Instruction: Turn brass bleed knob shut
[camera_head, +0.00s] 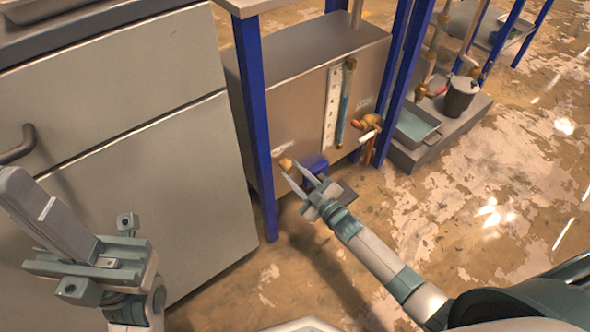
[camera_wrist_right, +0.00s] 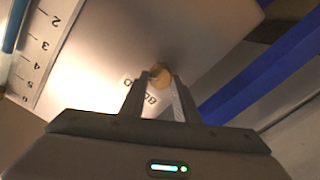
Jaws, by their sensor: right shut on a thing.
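The brass bleed knob (camera_head: 286,164) sticks out low on the front face of the metal tank (camera_head: 265,125), between the blue legs. In the right wrist view the knob (camera_wrist_right: 160,75) sits between the fingertips of my right gripper (camera_wrist_right: 160,84), which is shut on it. In the head view my right gripper (camera_head: 290,178) reaches the knob from the lower right. Part of a printed label beside the knob is hidden by a finger. My left gripper (camera_head: 40,205) is at the left in front of the grey cabinet, away from the knob; its jaw gap is unclear.
A blue leg (camera_head: 257,130) stands just left of the knob. A sight gauge with a numbered scale (camera_head: 333,108) and a brass valve (camera_head: 368,123) are to the right. A grey cabinet (camera_head: 120,130) fills the left.

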